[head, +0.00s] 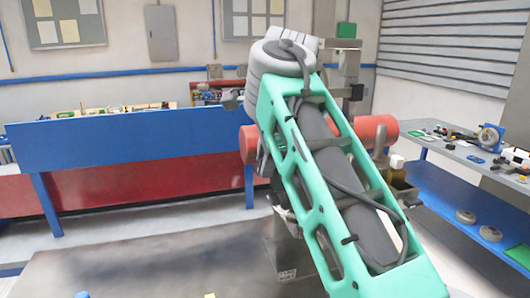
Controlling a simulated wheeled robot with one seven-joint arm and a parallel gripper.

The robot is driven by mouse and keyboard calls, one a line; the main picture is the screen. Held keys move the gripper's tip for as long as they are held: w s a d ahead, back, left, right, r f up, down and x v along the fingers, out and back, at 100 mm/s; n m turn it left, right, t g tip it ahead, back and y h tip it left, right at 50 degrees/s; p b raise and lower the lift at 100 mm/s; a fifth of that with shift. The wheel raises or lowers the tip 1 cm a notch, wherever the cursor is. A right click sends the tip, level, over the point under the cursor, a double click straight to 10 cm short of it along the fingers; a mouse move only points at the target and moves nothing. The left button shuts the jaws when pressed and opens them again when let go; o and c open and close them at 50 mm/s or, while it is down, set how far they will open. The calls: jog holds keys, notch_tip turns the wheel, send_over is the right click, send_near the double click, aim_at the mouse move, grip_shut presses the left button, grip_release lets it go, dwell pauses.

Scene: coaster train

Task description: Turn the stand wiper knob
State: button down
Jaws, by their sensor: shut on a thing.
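A machine stand with a horizontal red roller shows behind my arm. One end of the red roller (376,131) sticks out to the right of my arm, and a second red part shows at the left. A grey upright post (346,66) rises behind the arm. A small cream-coloured block (397,162) sits above a dark box (400,187) at the stand's right side. I cannot make out the wiper knob. My teal arm crosses the middle of the view and covers much of the stand. My gripper is hidden behind the arm, so its fingers do not show.
A long blue panel (120,155) with a red lower part stands at the left. A side bench (440,150) with tools and a blue shelf (445,205) below runs along the right. A grey-brown surface (150,260) in front looks mostly clear.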

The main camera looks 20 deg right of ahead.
jog(key=r+g+p, duration=0.1)
jog(key=p, duration=0.2)
jog(key=shift+w, duration=0.1)
jog(key=g+p, duration=0.2)
jog(key=p, duration=0.3)
jog(key=shift+w+f, duration=0.15)
jog(key=shift+f, duration=0.05)
jog(key=shift+w+f+g+p, duration=0.15)
jog(key=shift+f+g+p, duration=0.1)
jog(key=shift+g+p, duration=0.35)
jog(key=shift+g, duration=1)
jog(key=c, duration=1.5)
grip_release()
jog(key=shift+w, duration=0.1)
